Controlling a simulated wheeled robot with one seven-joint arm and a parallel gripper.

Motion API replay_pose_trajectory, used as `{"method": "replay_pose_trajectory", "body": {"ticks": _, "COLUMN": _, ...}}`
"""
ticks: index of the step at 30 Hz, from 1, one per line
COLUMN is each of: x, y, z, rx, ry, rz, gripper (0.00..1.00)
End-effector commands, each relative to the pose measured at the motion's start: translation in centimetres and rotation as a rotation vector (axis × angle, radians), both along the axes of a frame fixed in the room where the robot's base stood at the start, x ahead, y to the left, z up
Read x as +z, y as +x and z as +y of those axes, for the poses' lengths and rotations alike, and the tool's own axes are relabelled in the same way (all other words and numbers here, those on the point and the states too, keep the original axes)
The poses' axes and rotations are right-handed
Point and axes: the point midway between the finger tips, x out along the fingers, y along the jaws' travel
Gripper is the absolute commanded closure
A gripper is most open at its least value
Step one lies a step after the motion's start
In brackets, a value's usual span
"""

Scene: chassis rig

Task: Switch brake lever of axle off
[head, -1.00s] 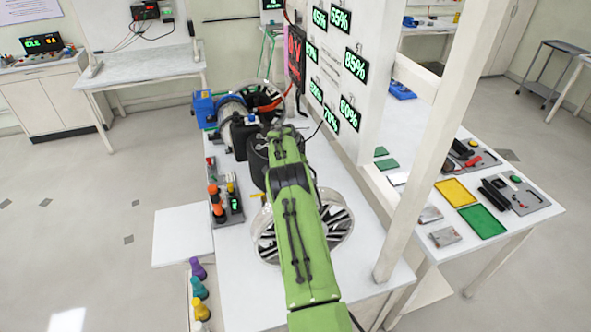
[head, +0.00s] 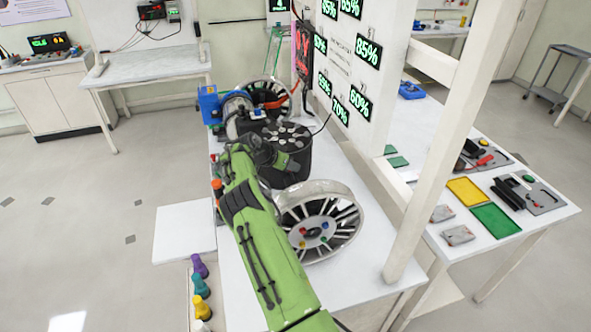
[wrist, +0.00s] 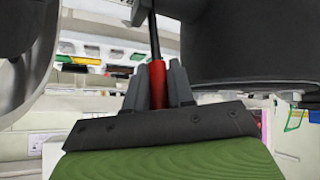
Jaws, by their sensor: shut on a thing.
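In the wrist view, my gripper (wrist: 157,88) is shut on a red handle, the grip of the brake lever (wrist: 157,72). A thin black rod rises from the grip to a grey bracket at the top edge. A dark drum (wrist: 255,40) fills the upper right and a grey curved part (wrist: 25,60) the left. In the head view, the axle's near wheel (head: 320,222) and far wheel (head: 268,94) stand on the white table, with a black drum (head: 290,135) between them. My green arm reaches along the drum's near left side. The gripped lever is hidden there.
A blue motor-like unit (head: 208,103) sits at the table's far left. Orange knobs (head: 217,186) are partly covered by my arm. A white post (head: 440,130) and a panel with green percentages (head: 345,70) stand on the right. Coloured bottles (head: 201,285) stand at lower left.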

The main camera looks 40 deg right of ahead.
Motion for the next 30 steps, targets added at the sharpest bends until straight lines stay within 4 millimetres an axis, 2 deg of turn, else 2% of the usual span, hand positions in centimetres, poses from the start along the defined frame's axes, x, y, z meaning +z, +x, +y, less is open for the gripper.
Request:
{"method": "replay_pose_trajectory", "body": {"ticks": 1, "x": -0.5, "y": 0.3, "z": 0.4, "rx": 0.004, "ry": -0.032, "rz": 0.017, "gripper": 1.0}}
{"method": "replay_pose_trajectory", "body": {"ticks": 12, "x": -0.8, "y": 0.9, "z": 1.6, "rx": 0.001, "ry": -0.18, "rz": 0.098, "gripper": 1.0}}
{"method": "replay_pose_trajectory", "body": {"ticks": 29, "x": -0.8, "y": 1.0, "z": 1.8, "rx": 0.001, "ry": -0.205, "rz": 0.117, "gripper": 1.0}}
{"method": "replay_pose_trajectory", "body": {"ticks": 30, "x": -0.8, "y": 1.0, "z": 1.8, "rx": 0.001, "ry": -0.205, "rz": 0.117, "gripper": 0.72}}
